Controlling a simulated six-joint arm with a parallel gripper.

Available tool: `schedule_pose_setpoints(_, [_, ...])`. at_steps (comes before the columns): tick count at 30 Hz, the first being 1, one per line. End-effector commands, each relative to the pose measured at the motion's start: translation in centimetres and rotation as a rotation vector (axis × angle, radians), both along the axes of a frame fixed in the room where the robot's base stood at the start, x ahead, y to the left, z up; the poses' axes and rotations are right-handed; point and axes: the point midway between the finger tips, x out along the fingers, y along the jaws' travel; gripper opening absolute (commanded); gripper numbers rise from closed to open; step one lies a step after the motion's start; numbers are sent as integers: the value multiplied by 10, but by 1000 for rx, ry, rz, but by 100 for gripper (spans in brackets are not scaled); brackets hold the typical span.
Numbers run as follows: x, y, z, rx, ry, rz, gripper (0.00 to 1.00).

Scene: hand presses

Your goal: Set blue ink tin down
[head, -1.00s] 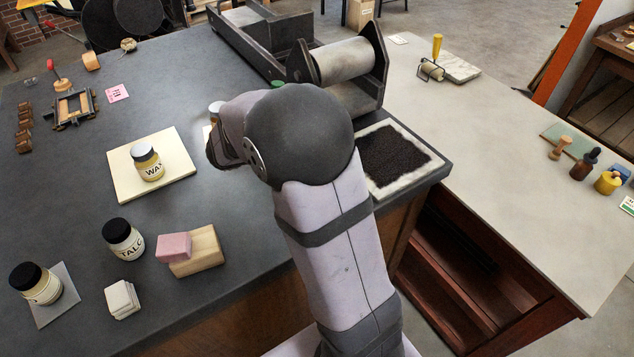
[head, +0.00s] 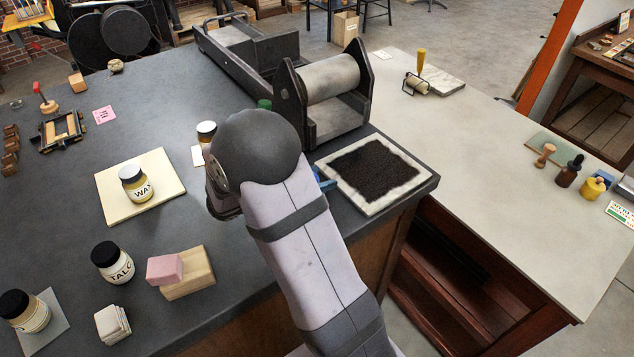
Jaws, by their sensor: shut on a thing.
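My arm's large rounded joint (head: 256,146) covers the middle of the dark bench (head: 75,240). My gripper is hidden behind my arm, so its jaws do not show. A small bit of blue (head: 326,182) peeks out at the right edge of my arm, near the ink slab's left edge. It may be part of the blue ink tin, but too little shows to tell, or to tell whether it is held or touches the bench. The slab (head: 418,182) has a pale rim and a black grainy middle.
A roller press (head: 335,80) stands behind the slab. A wax jar (head: 136,184) stands on a cream board; a talc jar (head: 112,262), a pink block (head: 165,268) and another jar (head: 24,312) stand front left. A blue item (head: 605,179) is on the pale right bench.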

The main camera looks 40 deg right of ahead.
Motion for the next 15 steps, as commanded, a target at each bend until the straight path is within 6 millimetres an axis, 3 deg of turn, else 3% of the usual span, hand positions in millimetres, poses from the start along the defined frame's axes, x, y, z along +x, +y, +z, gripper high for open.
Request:
schedule_pose_setpoints(5, [1,0,-15,-1,0,1,12])
schedule_pose_setpoints(15, [1,0,-18,-1,-2,0,12])
